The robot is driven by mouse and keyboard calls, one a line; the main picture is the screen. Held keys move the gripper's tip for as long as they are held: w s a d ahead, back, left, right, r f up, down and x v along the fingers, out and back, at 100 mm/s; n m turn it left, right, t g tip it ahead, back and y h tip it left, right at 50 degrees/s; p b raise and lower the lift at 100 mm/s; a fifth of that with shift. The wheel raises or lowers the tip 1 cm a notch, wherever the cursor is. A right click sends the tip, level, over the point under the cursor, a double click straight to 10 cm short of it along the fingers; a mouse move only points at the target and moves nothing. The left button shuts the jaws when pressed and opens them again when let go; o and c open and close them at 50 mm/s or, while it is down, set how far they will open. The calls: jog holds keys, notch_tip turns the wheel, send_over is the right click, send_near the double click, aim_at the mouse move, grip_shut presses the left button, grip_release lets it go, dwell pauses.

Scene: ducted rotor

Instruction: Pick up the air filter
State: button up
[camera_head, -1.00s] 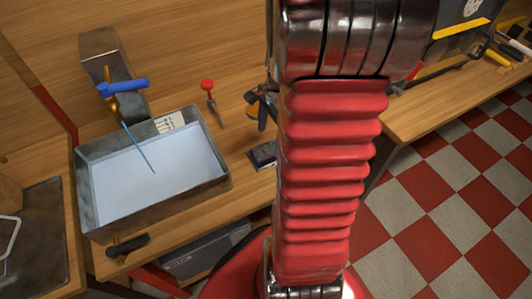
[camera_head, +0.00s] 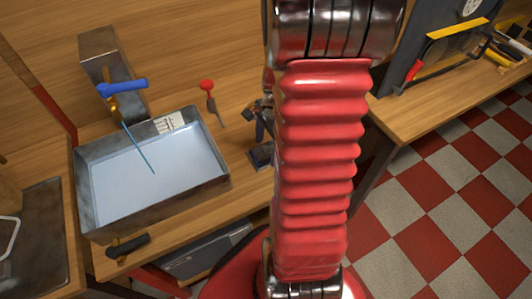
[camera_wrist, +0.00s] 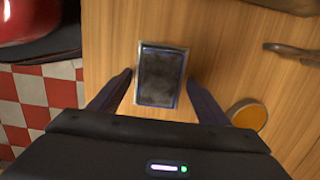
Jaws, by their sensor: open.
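The air filter is a dark rectangular panel with a thin blue and pale frame. It lies flat on the wooden bench in the wrist view (camera_wrist: 160,75), and beside my arm in the head view (camera_head: 260,157). My gripper (camera_wrist: 160,80) is open and empty. In the wrist view one finger shows on each side of the filter, with a gap on both sides. I cannot tell how high the fingertips are above the bench. In the head view my red arm hides most of my gripper (camera_head: 262,130).
An orange round piece (camera_wrist: 248,115) lies close to the right finger. A metal basin (camera_head: 150,222) with a blue-handled tap (camera_head: 122,87) stands left. A red-knobbed tool (camera_head: 209,90) lies behind the filter. The bench edge drops to a checkered floor (camera_head: 440,230).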

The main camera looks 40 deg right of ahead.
jog(key=shift+c, duration=0.3)
jog(key=c, duration=1.1)
jog(key=shift+r, duration=0.1)
notch_tip(320, 180, up, 10)
jog(key=shift+n, duration=0.3)
dwell(0.7)
